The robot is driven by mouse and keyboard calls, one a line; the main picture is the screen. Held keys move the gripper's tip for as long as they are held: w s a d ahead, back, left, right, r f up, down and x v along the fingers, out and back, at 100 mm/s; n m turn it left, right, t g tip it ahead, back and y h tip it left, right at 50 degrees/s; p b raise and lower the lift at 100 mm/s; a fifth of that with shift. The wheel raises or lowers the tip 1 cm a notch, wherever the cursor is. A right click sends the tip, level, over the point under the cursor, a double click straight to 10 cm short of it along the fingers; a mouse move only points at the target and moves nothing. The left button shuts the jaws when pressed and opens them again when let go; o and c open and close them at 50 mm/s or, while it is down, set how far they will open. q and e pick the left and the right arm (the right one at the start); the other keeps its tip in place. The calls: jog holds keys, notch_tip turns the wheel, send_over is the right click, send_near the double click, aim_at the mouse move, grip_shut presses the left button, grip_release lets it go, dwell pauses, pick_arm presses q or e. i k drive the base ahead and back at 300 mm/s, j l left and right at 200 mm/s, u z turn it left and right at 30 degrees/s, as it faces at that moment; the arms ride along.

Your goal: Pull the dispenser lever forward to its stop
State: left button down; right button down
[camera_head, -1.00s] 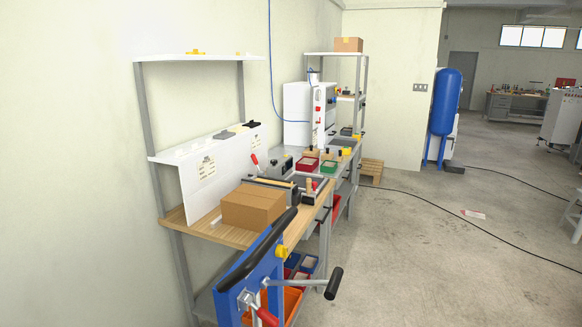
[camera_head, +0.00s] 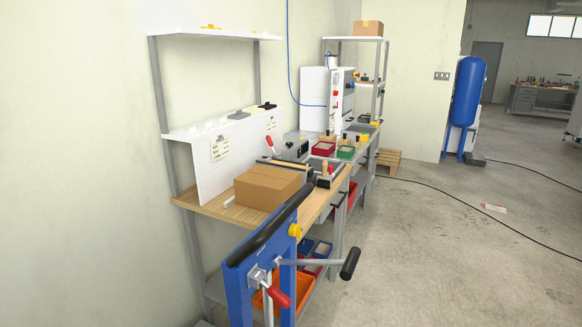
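No part labelled as the dispenser can be made out for certain. I cannot tell which of these levers the task means. Neither of my grippers shows in the head view.
A closed cardboard box (camera_head: 268,187) sits on the wooden bench top (camera_head: 205,200). Red and green bins (camera_head: 345,153) stand further along. An orange bin (camera_head: 272,301) is under the bench. The concrete floor (camera_head: 430,250) at the right is open, with a black cable across it.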

aim_at(268, 139)
jog(key=i+l+u, duration=0.2)
jog(key=i+l, duration=0.35)
jog(key=l, duration=0.15)
jog(key=i+l, duration=0.35)
jog(key=l, duration=0.15)
jog(key=i+l, duration=0.3)
jog(key=l, duration=0.25)
jog(key=i+l, duration=0.35)
jog(key=l, duration=0.15)
jog(key=i+l, duration=0.35)
jog(key=l, duration=0.15)
jog(key=i+l, duration=0.35)
jog(key=l, duration=0.15)
jog(key=i+l+u, duration=0.1)
jog(key=u, duration=0.3)
jog(key=i+l+u, duration=0.1)
jog(key=l+u, duration=0.3)
